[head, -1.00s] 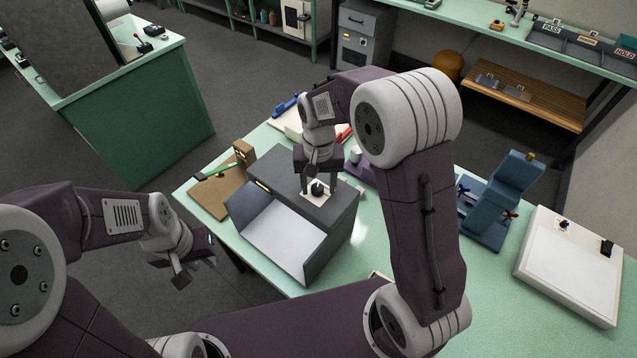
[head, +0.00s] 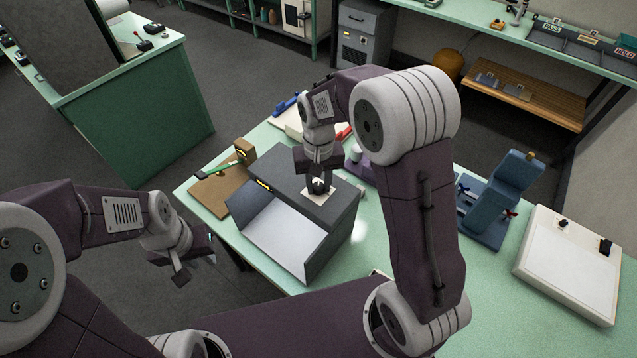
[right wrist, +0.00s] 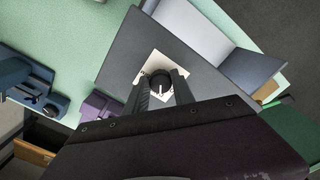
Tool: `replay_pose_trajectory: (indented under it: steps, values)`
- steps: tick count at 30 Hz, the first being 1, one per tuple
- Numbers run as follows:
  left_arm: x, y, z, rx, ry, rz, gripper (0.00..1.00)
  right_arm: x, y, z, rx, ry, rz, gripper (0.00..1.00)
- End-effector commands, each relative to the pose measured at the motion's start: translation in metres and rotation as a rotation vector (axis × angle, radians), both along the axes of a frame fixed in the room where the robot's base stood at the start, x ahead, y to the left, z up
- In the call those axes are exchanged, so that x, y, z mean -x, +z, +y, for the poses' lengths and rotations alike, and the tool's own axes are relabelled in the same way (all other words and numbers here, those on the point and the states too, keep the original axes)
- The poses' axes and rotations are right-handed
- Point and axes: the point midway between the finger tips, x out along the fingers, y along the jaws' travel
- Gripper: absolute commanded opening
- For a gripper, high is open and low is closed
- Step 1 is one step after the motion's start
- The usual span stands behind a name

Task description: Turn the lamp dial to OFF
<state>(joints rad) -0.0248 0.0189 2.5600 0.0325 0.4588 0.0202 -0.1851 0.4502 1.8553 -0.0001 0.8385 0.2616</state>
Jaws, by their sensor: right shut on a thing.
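The lamp dial (right wrist: 160,84) is a round black knob with a pale pointer line, on a white plate (right wrist: 149,66) on top of a dark grey box (head: 332,212). In the head view the dial (head: 318,186) is partly covered by my fingers. My right gripper (right wrist: 161,88) points down over the box, its two fingers closed on the dial's sides. The plate's markings are too small to read. My left gripper (head: 197,268) hangs empty left of the table, away from the box; its finger gap is unclear.
The box has a white sloped front panel (head: 285,240). A brown board with a green item (head: 222,190) lies to its left. A blue fixture (head: 500,195) and a white light-box panel (head: 570,265) stand on the right. Bare green tabletop (head: 400,270) lies between.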

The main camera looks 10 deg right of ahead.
Motion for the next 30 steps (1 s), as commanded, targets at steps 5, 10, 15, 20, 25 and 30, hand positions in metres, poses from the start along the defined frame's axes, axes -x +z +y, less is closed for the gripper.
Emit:
replay_pose_trajectory:
  steps: [5, 10, 15, 20, 25, 30]
  values:
    - [0.000, 0.005, 0.000, 0.000, 0.000, 0.000, 0.25, -0.003, 0.002, 0.000, 0.000, 0.146, -0.009, 0.00]
    - [0.000, 0.009, 0.000, 0.000, 0.000, 0.000, 0.25, -0.003, 0.002, 0.000, 0.000, 0.301, -0.011, 0.00]
    - [0.000, 0.012, 0.000, 0.000, 0.000, 0.000, 0.25, -0.003, 0.002, 0.000, 0.001, 0.447, -0.011, 0.00]
    - [0.000, 0.014, 0.000, 0.000, 0.000, 0.000, 0.25, -0.003, 0.002, 0.001, 0.001, 0.563, -0.010, 0.00]
    - [0.000, 0.015, 0.000, 0.000, 0.000, 0.000, 0.25, -0.003, 0.002, 0.001, 0.002, 0.656, -0.011, 0.00]
    - [0.000, 0.016, 0.000, 0.000, 0.000, 0.000, 0.25, -0.003, 0.002, 0.001, 0.002, 0.716, -0.012, 0.00]
